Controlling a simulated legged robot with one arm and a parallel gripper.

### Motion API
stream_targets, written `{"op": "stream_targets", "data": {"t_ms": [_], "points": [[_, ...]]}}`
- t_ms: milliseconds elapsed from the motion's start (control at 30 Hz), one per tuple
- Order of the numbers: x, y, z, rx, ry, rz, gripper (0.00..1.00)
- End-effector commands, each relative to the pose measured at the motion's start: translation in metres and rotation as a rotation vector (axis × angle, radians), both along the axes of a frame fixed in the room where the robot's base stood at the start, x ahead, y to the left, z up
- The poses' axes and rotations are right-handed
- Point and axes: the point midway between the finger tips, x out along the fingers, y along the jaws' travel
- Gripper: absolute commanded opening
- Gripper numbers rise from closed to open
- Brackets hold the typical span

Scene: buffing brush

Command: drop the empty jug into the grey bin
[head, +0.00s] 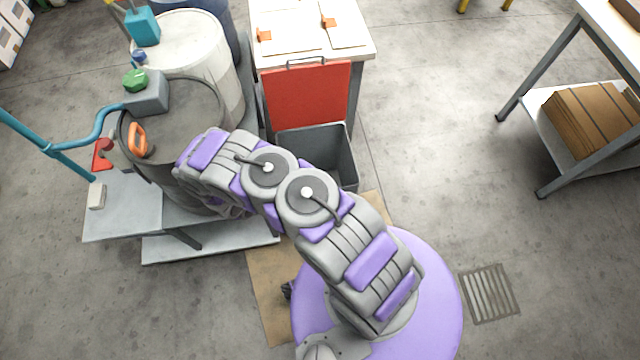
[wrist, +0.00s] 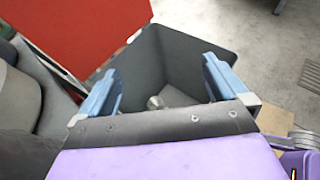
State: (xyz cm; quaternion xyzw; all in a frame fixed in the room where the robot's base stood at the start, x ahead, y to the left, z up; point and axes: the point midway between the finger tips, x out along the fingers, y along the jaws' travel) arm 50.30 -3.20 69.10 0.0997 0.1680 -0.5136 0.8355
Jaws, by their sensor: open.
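The grey bin (head: 340,150) stands open below the white bench, its red lid (head: 308,95) raised behind it. In the wrist view the bin (wrist: 205,50) lies straight ahead of my gripper (wrist: 160,88), with the red lid (wrist: 75,30) on the left. The two blue fingers are wide apart with nothing held between them. A small grey rounded piece (wrist: 155,102) and a pale surface show between the fingers, low in the bin's opening; I cannot tell whether this is the jug. No jug is clearly seen elsewhere. In the head view my arm hides the gripper.
Left of the bin are a dark drum (head: 180,118) with a green-capped grey box (head: 147,92), a white drum (head: 205,48) and a grey platform (head: 130,218). A white bench (head: 360,40) stands behind the bin. Floor to the right is open up to a shelf table (head: 560,125).

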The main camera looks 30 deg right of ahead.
Motion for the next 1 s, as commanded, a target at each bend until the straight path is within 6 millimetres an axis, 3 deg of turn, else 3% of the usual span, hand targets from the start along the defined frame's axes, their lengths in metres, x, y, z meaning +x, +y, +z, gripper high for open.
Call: {"op": "stream_targets", "data": {"t_ms": [100,300,867,1000], "points": [[-0.007,0.019,0.008,-0.003,0.001,0.003,1.00],[-0.015,0.033,0.013,-0.004,0.001,0.001,1.00],[-0.016,0.032,0.014,-0.003,0.001,-0.002,1.00],[-0.011,0.027,0.031,-0.004,-0.027,-0.043,1.00]]}}
